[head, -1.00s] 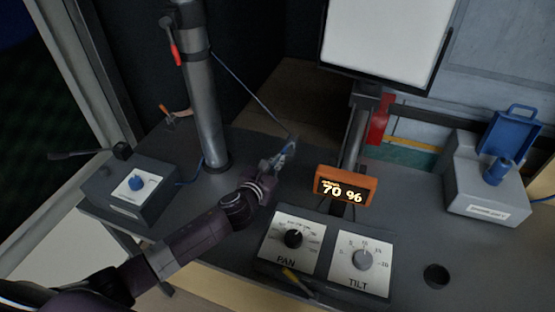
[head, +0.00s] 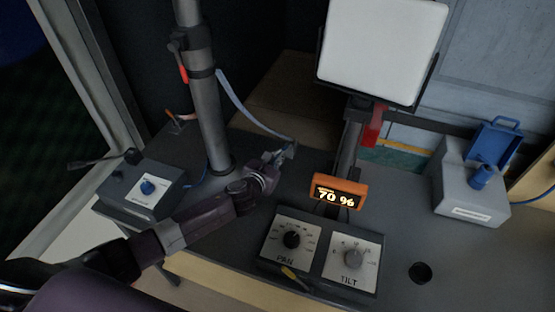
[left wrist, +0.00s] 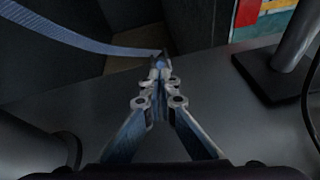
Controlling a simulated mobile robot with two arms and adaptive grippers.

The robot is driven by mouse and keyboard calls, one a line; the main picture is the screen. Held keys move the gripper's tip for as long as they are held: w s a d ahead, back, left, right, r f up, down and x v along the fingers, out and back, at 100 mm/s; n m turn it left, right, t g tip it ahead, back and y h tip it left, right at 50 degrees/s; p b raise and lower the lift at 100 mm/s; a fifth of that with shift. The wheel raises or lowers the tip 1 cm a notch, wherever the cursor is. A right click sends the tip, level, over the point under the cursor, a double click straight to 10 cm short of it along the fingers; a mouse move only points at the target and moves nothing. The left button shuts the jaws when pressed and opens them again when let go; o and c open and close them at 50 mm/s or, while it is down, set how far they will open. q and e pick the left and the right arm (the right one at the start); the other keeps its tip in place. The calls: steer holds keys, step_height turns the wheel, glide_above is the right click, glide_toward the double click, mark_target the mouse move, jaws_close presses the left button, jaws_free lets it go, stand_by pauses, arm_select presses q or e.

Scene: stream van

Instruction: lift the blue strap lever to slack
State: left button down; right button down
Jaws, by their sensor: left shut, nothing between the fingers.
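A blue-grey strap (head: 238,104) runs from the upright pole (head: 205,120) down to the tips of my left gripper (head: 284,152), sagging slightly. In the left wrist view the strap (left wrist: 85,42) comes from the upper left and ends by the fingertips of my left gripper (left wrist: 158,62). The gripper is shut with nothing seen between its fingers, low over the dark desk. The strap's far end and any lever there are hidden by or hard to tell from the fingertips. My right gripper is not in view.
An orange display (head: 338,192) reads 70 %. The PAN and TILT dial box (head: 318,263) stands in front of it. A grey box with a blue knob (head: 147,188) is at the left, and a grey box with blue parts (head: 462,200) at the right. A white light panel (head: 382,50) is behind.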

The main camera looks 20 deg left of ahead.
arm_select(q)
steer(key=w+r+p, duration=0.1)
steer(key=r+p, duration=0.1)
steer(key=w+r+p, duration=0.2)
steer(key=p, duration=0.1)
steer(key=shift+w+r, duration=0.15)
steer(key=shift+r, duration=0.25)
steer(key=shift+w+r+p, duration=0.35)
steer(key=shift+w+p, duration=0.1)
steer(key=shift+w, duration=0.3)
steer(key=shift+r, duration=0.1)
